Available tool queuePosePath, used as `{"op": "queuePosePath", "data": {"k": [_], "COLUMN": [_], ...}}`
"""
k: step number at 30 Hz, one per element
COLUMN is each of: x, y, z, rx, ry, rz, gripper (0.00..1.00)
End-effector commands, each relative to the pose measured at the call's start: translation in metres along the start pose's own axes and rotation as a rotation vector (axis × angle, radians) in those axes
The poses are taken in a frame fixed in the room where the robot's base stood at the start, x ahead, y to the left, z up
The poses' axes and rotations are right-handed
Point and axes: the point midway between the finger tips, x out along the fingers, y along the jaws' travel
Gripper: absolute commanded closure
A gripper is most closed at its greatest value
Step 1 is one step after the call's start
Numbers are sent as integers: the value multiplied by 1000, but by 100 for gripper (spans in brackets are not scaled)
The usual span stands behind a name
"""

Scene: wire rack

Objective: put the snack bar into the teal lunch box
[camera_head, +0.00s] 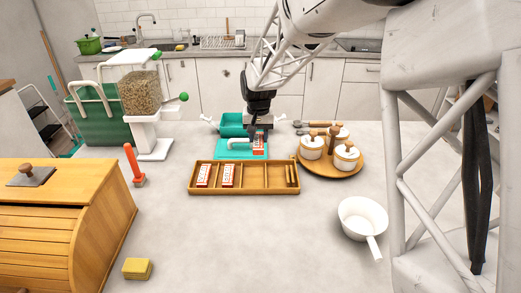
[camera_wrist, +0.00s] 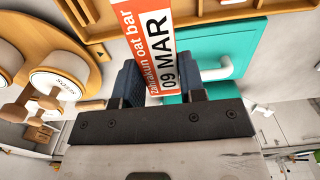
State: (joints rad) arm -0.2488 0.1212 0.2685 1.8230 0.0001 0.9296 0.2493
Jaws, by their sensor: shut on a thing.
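My gripper (camera_head: 258,137) is shut on the snack bar (camera_head: 259,146), a red-and-white packet. In the wrist view the snack bar (camera_wrist: 158,45) sticks out between the two fingers (camera_wrist: 160,82), and its label reads "oat bar" and "09 MAR". The bar is held beyond the back edge of the wooden tray, over the right part of a flat teal lid (camera_head: 228,154) with a white handle. The open teal lunch box (camera_head: 232,124) stands just behind the lid, with white clips at its sides. My gripper partly hides the box's right side.
The wooden tray (camera_head: 258,190) holds two more bars (camera_head: 203,175) (camera_head: 227,175) on its left. A round wooden stand (camera_head: 325,169) with white lidded jars is to the right. A white pan (camera_head: 362,215), yellow sponge (camera_head: 137,268) and bread box (camera_head: 60,220) stand nearer. The front middle counter is clear.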

Motion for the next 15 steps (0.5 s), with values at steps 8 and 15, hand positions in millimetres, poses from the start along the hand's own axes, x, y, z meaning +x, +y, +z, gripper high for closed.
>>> {"op": "queuePosePath", "data": {"k": [8, 15], "x": [-12, -20], "y": [-5, -7], "z": [-57, -104], "rx": [0, 1], "ry": [2, 1], "rz": [0, 0], "gripper": [86, 86]}}
